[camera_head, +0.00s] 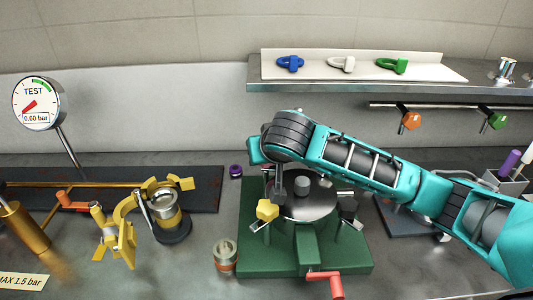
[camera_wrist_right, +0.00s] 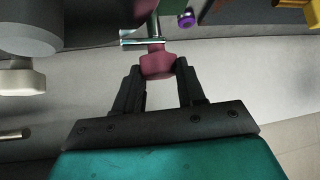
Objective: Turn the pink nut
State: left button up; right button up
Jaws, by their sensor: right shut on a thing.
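The pink nut (camera_wrist_right: 158,64) shows in the right wrist view, next to a metal rod and crossbar (camera_wrist_right: 145,41). My right gripper (camera_wrist_right: 156,72) is shut on the nut, one dark finger on each side of it. In the head view my right arm comes in from the right and its wrist is over the back left of the round metal lid (camera_head: 312,207) on the green base (camera_head: 262,262). My left gripper is not in view.
Yellow (camera_head: 267,210) and black (camera_head: 347,207) knobs sit around the lid, and a red handle (camera_head: 327,282) sticks out in front. A purple ring (camera_head: 236,171) lies behind left. Yellow pipework (camera_head: 125,225) stands left. A gauge (camera_head: 39,103) reads 0.00 bar. A shelf (camera_head: 360,86) overhangs behind.

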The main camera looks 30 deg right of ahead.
jog(key=shift+c, duration=0.8)
jog(key=n+y, duration=0.1)
jog(key=n, duration=0.1)
jog(key=n+y, duration=0.3)
jog(key=shift+d+n, duration=0.35)
jog(key=shift+n, duration=0.05)
jog(key=n+g+y, duration=0.1)
jog(key=n, duration=0.1)
jog(key=n+y, duration=0.2)
jog(key=shift+w+d+r+g+y, duration=0.1)
jog(key=shift+w+g+y, duration=0.05)
jog(key=shift+g+y, duration=0.2)
jog(key=shift+w+n+g+y, duration=0.1)
jog(key=shift+n+g+y, duration=0.45)
jog(key=shift+n, duration=0.5)
jog(key=shift+n+g+y, duration=0.4)
jog(key=shift+n+g, duration=0.1)
jog(key=shift+n, duration=0.55)
